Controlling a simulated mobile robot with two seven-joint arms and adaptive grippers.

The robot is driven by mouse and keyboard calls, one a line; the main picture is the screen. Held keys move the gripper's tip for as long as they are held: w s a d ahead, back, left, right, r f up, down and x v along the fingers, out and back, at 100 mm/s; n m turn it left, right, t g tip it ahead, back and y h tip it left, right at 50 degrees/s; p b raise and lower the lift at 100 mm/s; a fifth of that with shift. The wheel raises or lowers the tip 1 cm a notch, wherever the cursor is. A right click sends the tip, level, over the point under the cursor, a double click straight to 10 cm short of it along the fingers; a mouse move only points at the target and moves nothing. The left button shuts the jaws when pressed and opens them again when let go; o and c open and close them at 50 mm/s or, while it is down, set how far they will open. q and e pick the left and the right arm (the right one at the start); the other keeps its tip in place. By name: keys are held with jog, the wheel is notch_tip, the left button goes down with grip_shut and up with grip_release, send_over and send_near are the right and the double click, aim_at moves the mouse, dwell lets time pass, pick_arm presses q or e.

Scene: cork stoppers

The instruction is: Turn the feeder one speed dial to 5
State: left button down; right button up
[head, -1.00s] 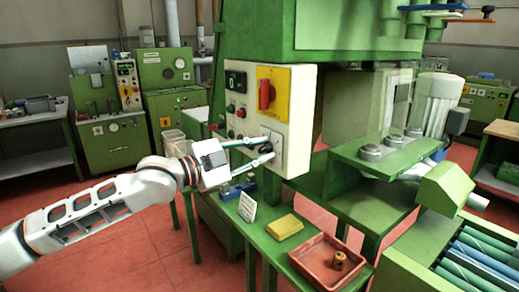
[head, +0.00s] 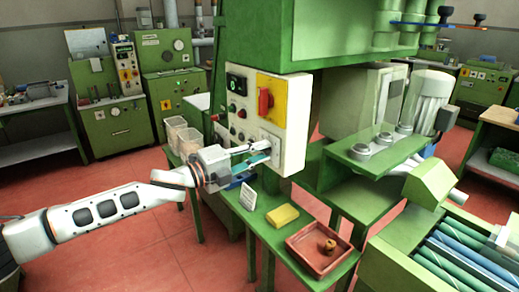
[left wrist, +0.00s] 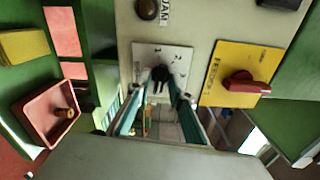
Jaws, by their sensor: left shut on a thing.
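The speed dial (left wrist: 160,73) is a dark knob on a white plate (left wrist: 177,54) with black numerals around it. The plate is on the front of the cream control panel (head: 290,119) of the green machine. In the left wrist view the two fingers of my left gripper (left wrist: 161,87) come up to the knob from both sides and are shut on it. In the head view my left gripper (head: 271,151) meets the panel low on its face, and its fingers hide the knob. I cannot read which numeral the dial points to. My right gripper is not in view.
A red switch on a yellow plate (head: 291,88), a small display (head: 236,82) and several buttons share the panel. Below, a green table holds a white card (head: 248,196), a yellow block (head: 282,216) and a red tray (head: 295,244) with a cork-coloured piece.

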pick_arm(q)
jog(key=shift+f+m, duration=0.1)
jog(key=shift+m, duration=0.3)
jog(key=c, duration=2.1)
grip_release()
jog(key=shift+c, duration=0.2)
jog(key=v, duration=1.2)
